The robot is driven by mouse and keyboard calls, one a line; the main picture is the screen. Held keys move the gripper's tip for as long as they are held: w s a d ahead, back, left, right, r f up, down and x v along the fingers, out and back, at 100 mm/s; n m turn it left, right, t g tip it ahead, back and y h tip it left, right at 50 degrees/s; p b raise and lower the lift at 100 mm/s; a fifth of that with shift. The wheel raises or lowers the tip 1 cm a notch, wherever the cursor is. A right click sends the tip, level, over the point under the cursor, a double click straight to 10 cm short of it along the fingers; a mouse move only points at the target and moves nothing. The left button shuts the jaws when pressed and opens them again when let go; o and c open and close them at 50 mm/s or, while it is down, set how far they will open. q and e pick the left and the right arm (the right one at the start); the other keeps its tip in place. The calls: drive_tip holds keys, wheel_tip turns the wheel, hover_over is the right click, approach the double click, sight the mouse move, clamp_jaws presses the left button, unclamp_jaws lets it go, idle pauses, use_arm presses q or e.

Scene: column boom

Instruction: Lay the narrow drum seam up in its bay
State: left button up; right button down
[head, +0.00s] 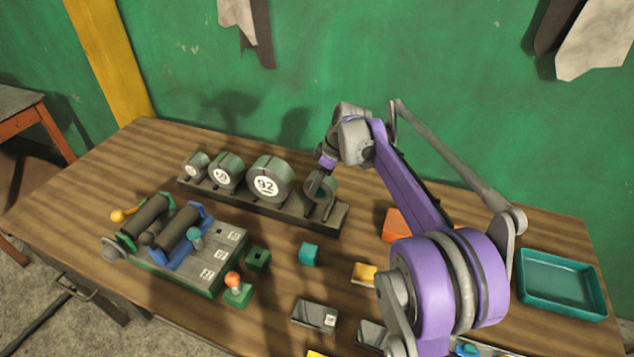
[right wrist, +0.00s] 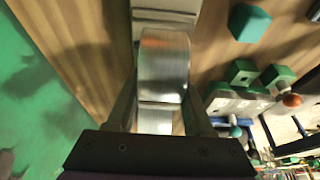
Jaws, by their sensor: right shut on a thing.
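The narrow drum (head: 321,188), grey-green at its edge, is at the right end of the long dark rack (head: 338,221). In the right wrist view its bare metal side (right wrist: 163,65) shows between my fingers. My right gripper (head: 323,174) comes down on it from above and is shut on it. I cannot tell whether the drum rests in the bay or hangs just above it, and I cannot make out its seam. Three other drums stand to its left in the rack; the largest (head: 270,178) bears a white label reading 92. My left gripper is not in view.
A roller fixture (head: 225,247) stands front left of the rack. A teal cube (head: 309,254), a green socket block (head: 258,259) and an orange-knobbed block (head: 237,291) lie before the rack. A teal tray (head: 563,303) is at right. My right arm hides part of the table.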

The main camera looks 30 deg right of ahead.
sight(317, 192)
drive_tip(key=shift+f, duration=0.15)
idle(0.6)
drive_tip(key=shift+f, duration=0.65)
drive_tip(key=shift+f+b, duration=0.3)
drive_tip(key=shift+b, duration=0.1)
drive_tip(key=shift+f, duration=0.65)
drive_tip(key=shift+c, duration=1)
unclamp_jaws()
